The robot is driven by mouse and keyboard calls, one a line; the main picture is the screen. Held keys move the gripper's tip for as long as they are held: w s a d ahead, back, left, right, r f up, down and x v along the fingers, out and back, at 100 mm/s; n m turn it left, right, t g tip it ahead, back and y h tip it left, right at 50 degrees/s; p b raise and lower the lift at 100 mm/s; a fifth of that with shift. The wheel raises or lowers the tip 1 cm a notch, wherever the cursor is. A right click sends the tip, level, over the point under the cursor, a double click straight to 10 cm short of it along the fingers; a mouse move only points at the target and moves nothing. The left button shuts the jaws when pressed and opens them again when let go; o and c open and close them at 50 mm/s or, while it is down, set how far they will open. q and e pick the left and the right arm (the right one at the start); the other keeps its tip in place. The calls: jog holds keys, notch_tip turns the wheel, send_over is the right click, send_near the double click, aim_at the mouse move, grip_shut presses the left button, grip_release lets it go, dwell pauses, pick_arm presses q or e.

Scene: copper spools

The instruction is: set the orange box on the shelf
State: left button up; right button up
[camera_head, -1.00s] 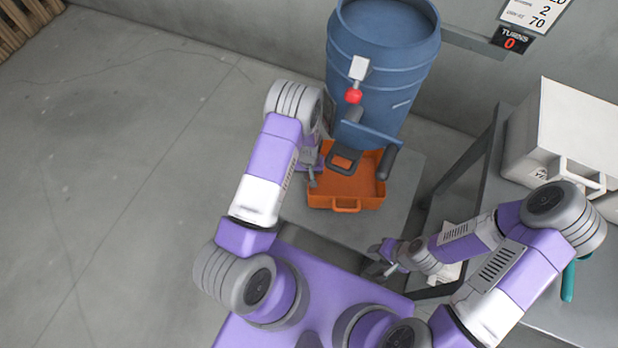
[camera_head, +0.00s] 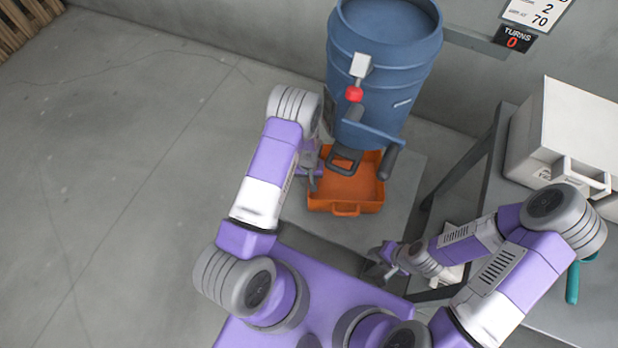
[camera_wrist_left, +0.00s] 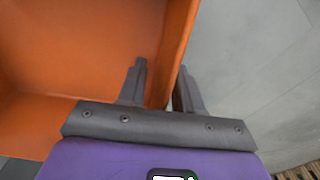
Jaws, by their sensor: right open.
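The orange box (camera_head: 357,192) is an open tray with a handle on its near side. It sits on a low grey surface (camera_head: 397,212) in front of the blue drum. My left gripper (camera_head: 314,178) is at the box's left side. In the left wrist view its two fingers (camera_wrist_left: 160,82) straddle a wall of the orange box (camera_wrist_left: 70,60), one inside and one outside. Whether they press on the wall is unclear. My right gripper (camera_head: 378,264) is open and empty, right of and nearer than the box. I cannot tell which surface is the shelf.
A blue drum (camera_head: 380,70) stands just behind the box. A grey bench (camera_head: 517,165) with a white case (camera_head: 580,130) is at the right. The floor at left is clear.

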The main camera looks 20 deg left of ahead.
pick_arm(q)
notch_tip(320, 180, up, 12)
jog(key=p, duration=0.4)
jog(key=shift+f+p, duration=0.2)
jog(key=shift+p, duration=0.15)
jog(key=shift+s+r, duration=0.15)
jog(key=shift+s, duration=0.05)
jog(key=s+d+m+h, duration=0.1)
jog(key=s+d+h, duration=0.1)
jog(key=s+d, duration=0.4)
jog(key=s+d+m+h, duration=0.1)
jog(key=s+d+h, duration=0.1)
jog(key=s+d, duration=0.4)
jog(key=s, duration=0.5)
jog(key=shift+s+t, duration=0.15)
jog(key=shift+t, duration=0.15)
jog(key=shift+d, duration=0.1)
jog(key=shift+r, duration=0.1)
notch_tip(320, 180, up, 4)
jog(key=p, duration=0.4)
jog(key=shift+r+p, duration=0.2)
jog(key=shift+p, duration=0.15)
